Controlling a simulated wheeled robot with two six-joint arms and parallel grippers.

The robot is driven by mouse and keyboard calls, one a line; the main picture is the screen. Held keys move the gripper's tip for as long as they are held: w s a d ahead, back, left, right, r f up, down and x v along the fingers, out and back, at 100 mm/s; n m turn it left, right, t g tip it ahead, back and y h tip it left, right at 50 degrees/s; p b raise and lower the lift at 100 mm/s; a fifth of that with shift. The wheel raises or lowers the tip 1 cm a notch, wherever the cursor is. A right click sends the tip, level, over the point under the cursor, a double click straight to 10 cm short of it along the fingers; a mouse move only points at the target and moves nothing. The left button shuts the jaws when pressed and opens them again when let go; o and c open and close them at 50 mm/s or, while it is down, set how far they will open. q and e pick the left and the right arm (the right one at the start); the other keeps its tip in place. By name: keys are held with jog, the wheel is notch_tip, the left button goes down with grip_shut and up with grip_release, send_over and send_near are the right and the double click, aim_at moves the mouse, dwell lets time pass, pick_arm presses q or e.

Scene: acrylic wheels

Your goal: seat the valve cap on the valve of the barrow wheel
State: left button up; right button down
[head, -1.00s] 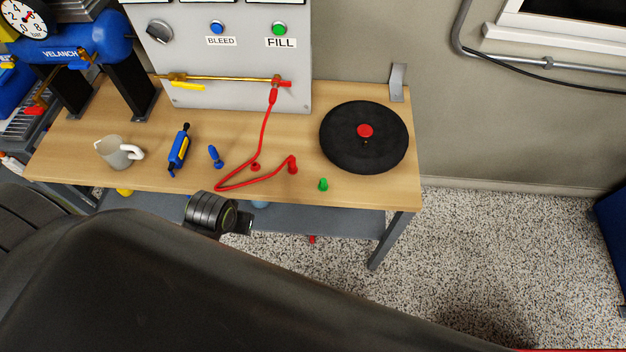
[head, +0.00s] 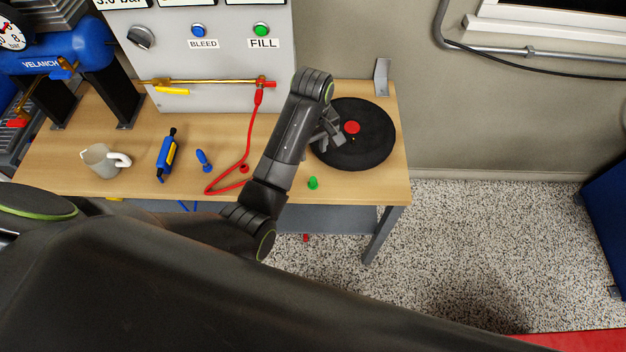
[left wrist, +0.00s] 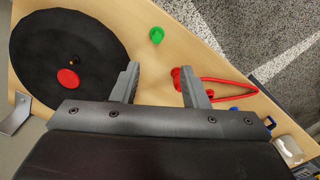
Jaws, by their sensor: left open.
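The barrow wheel (head: 375,150) is a black disc with a red hub (head: 352,127), lying flat at the right end of the bench. A small brass-coloured valve (left wrist: 75,60) stands beside the hub in the left wrist view. The small green piece, which I take as the valve cap (head: 312,183), stands on the bench near its front edge, left of the wheel; it also shows in the left wrist view (left wrist: 157,35). My left gripper (head: 328,130) is over the wheel's left edge in the head view. Its fingers (left wrist: 160,72) are open and empty, apart from the cap. My right gripper is not in view.
A red hose (head: 250,135) loops on the bench left of my left arm, its end partly hidden. A blue tool (head: 167,152), a small blue piece (head: 203,160) and a mug (head: 103,160) stand further left. A grey panel (head: 215,60) rises behind. Wood around the cap is clear.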

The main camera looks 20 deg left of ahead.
pick_arm(q)
send_over(314, 180)
jog(key=f, duration=0.7)
jog(key=f+p, duration=0.1)
jog(key=f, duration=0.3)
jog(key=shift+s+a+f, duration=0.15)
jog(key=shift+s, duration=0.15)
jog(key=shift+w+f, duration=0.15)
jog(key=shift+f, duration=1.15)
jog(key=shift+w+f, duration=0.15)
jog(key=shift+f, duration=1.15)
grip_shut()
